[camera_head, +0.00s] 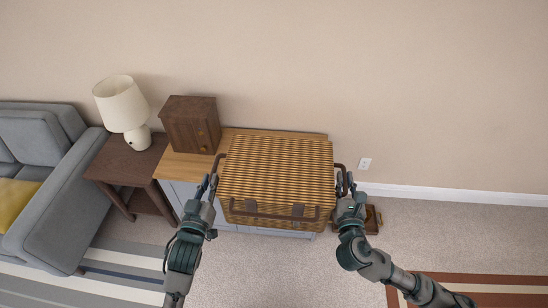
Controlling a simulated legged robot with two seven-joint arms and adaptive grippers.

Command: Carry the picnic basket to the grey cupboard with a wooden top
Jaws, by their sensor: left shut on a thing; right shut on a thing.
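The picnic basket (275,172) is woven wicker with a brown front bar and dark side handles. It is level in the middle of the head view, over the grey cupboard with a wooden top (185,167), and hides most of that top. I cannot tell whether it touches the top. My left gripper (211,182) is shut on the basket's left handle. My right gripper (345,187) is shut on its right handle. The cupboard's grey front shows below and left of the basket.
A dark wooden box (190,125) stands on the cupboard's left end, close to the basket. A brown side table (122,160) with a lamp (122,104) and a grey sofa (60,210) stand left. A small brown object (373,219) is on the carpet at right. The wall is behind.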

